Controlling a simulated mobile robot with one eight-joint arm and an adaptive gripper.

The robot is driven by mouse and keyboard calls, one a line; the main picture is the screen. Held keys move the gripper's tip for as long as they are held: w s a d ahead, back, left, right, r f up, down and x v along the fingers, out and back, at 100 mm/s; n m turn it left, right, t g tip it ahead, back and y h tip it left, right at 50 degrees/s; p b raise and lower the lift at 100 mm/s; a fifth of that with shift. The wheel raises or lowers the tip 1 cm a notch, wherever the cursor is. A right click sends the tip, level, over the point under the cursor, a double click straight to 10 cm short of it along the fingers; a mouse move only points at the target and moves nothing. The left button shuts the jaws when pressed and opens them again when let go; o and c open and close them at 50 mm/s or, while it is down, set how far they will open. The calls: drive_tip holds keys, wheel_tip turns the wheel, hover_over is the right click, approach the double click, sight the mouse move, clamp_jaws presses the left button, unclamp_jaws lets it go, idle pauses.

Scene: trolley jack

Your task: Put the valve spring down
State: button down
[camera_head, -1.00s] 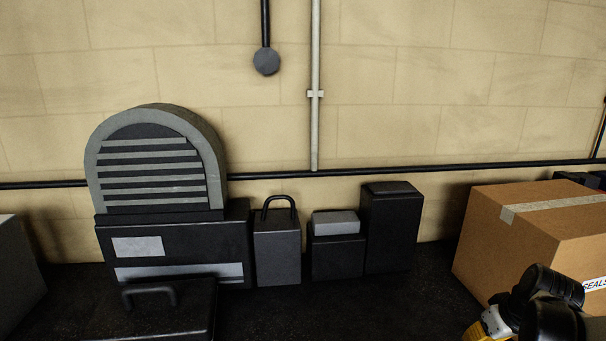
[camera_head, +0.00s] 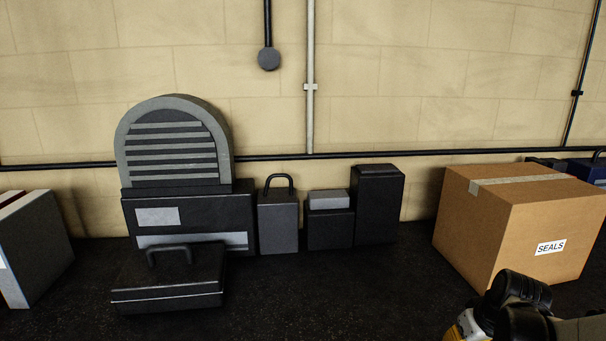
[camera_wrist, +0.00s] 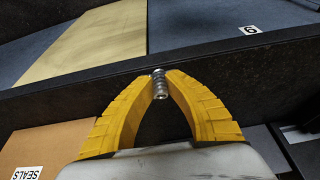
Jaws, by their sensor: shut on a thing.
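The valve spring (camera_wrist: 159,83) is a small grey metal coil in the wrist view. My gripper (camera_wrist: 159,76) has yellow ridged fingers that meet at their tips on the spring and hold it. A dark ledge or edge lies behind the spring in that view; I cannot tell how far it is from the spring. In the head view only part of my arm and a bit of yellow show at the bottom right, and the spring and fingertips are not seen there.
A cardboard box (camera_head: 487,225) marked SEALS stands at the right on the dark surface (camera_head: 340,290). A black case (camera_head: 168,284), a louvred unit (camera_head: 174,150) and several dark boxes stand along the wall. The front middle of the surface is clear.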

drive_tip(key=w+a+f+b, duration=0.1)
drive_tip(key=a+f+b, duration=0.2)
drive_tip(key=a+f, duration=0.3)
drive_tip(key=a+f+b, duration=0.4)
drive_tip(key=a+f, duration=0.2)
drive_tip(key=a, duration=0.7)
drive_tip(key=shift+w+a+f, duration=0.3)
drive_tip(key=shift+w+a, duration=0.05)
drive_tip(key=shift+a, duration=0.05)
